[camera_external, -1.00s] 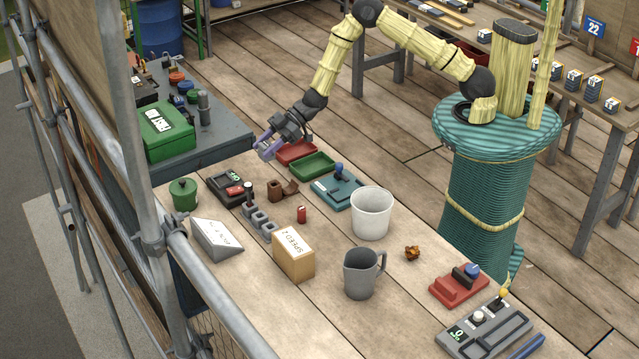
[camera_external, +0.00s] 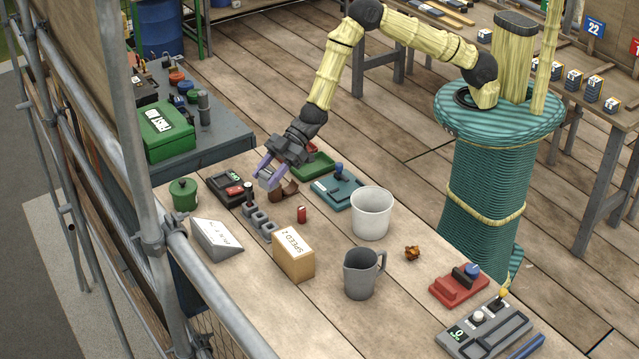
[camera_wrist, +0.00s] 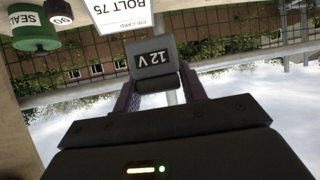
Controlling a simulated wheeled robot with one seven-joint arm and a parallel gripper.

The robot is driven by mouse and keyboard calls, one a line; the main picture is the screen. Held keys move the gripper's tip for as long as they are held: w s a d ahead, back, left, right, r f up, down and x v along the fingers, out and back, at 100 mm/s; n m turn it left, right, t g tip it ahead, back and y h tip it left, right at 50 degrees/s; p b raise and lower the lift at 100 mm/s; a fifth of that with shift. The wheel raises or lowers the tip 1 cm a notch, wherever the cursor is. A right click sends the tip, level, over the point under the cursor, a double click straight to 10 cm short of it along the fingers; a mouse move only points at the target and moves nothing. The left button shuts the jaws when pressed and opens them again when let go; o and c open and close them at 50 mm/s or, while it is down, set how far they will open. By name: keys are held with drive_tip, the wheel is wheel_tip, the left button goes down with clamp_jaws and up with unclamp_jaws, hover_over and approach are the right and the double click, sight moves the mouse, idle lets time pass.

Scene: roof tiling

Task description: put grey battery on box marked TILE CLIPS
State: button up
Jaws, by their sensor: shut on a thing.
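My gripper (camera_external: 267,174) has purple fingers and is shut on the grey battery (camera_external: 268,183), held in the air above the bench's far left part. In the wrist view the battery (camera_wrist: 153,58) shows as a dark grey block marked 12 V between the fingers. The one cardboard box (camera_external: 294,258) on the bench stands nearer the camera, right of the battery in the picture; its visible marking reads SPEED 2. I cannot read TILE CLIPS on any box.
Brown pipe pieces (camera_external: 284,193) lie just below my gripper. Grey blocks (camera_external: 262,222), a red cylinder (camera_external: 301,215), a white bucket (camera_external: 371,213), a grey jug (camera_external: 362,273) and a sloped card holder (camera_external: 217,239) stand around.

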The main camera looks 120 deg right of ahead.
drive_tip(key=w+a+r+n+y+p, duration=0.1)
drive_tip(key=a+r, duration=0.1)
drive_tip(key=a, duration=0.6)
drive_tip(key=w+a+r+y+p, duration=0.1)
drive_tip(key=w+a+r+p, duration=0.1)
drive_tip(key=a, duration=0.6)
drive_tip(key=shift+a+n+g, duration=0.15)
drive_tip(key=shift+n+g, duration=0.15)
drive_tip(key=shift+n, duration=0.1)
drive_tip(key=shift+w+r, duration=0.1)
drive_tip(key=p, duration=0.2)
hover_over(292, 242)
drive_tip(key=shift+f, duration=2.9)
drive_tip(key=shift+a, duration=0.1)
wheel_tip(292, 242, down, 3)
drive_tip(key=shift+f+p, duration=0.2)
drive_tip(key=shift+p, duration=0.85)
drive_tip(key=shift+f, duration=0.4)
drive_tip(key=shift+f, duration=0.2)
